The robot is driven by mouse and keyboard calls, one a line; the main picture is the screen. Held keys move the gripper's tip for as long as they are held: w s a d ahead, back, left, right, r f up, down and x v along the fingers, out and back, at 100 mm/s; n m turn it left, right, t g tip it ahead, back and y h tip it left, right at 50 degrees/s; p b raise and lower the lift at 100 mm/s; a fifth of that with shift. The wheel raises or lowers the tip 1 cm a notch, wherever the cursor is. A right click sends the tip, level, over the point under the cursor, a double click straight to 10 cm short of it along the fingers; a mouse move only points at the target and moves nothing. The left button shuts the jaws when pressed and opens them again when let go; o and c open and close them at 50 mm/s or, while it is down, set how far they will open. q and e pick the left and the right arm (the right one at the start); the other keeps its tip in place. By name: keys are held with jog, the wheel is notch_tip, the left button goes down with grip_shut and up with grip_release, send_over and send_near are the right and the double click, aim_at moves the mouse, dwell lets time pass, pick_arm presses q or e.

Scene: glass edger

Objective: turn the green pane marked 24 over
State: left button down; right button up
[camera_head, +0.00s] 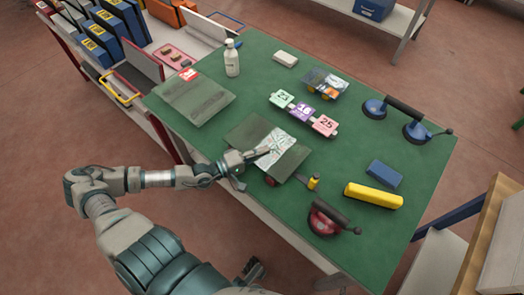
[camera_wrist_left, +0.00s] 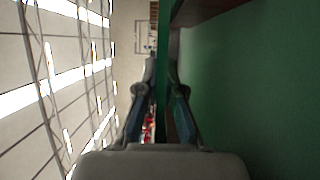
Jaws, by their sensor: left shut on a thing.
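A dark green pane (camera_head: 246,134) lies near the middle of the green table, with a pale patterned patch across its face that may be a reflection. I cannot read a number on it. My left gripper (camera_head: 262,153) is at its near edge, shut on it. In the left wrist view the pane shows edge-on as a thin green strip (camera_wrist_left: 162,75) between the fingers (camera_wrist_left: 162,95), about parallel to the table top. A small green tag (camera_head: 282,98), possibly reading 24, stands joined to purple and pink tags behind the pane.
Another green pane (camera_head: 195,95) with a red label lies at the back left, near a white bottle (camera_head: 232,58). A yellow-handled tool (camera_head: 313,183), red suction lifter (camera_head: 326,217), yellow bar (camera_head: 373,196), blue block (camera_head: 384,173) and blue double suction lifter (camera_head: 405,118) stand to the right.

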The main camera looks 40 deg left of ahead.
pick_arm(q)
jog(key=shift+f, duration=0.15)
jog(key=c, duration=1.2)
grip_release()
jog(key=shift+c, duration=0.2)
jog(key=shift+f, duration=0.15)
jog(key=shift+v, duration=5.95)
jog(key=shift+f, duration=0.1)
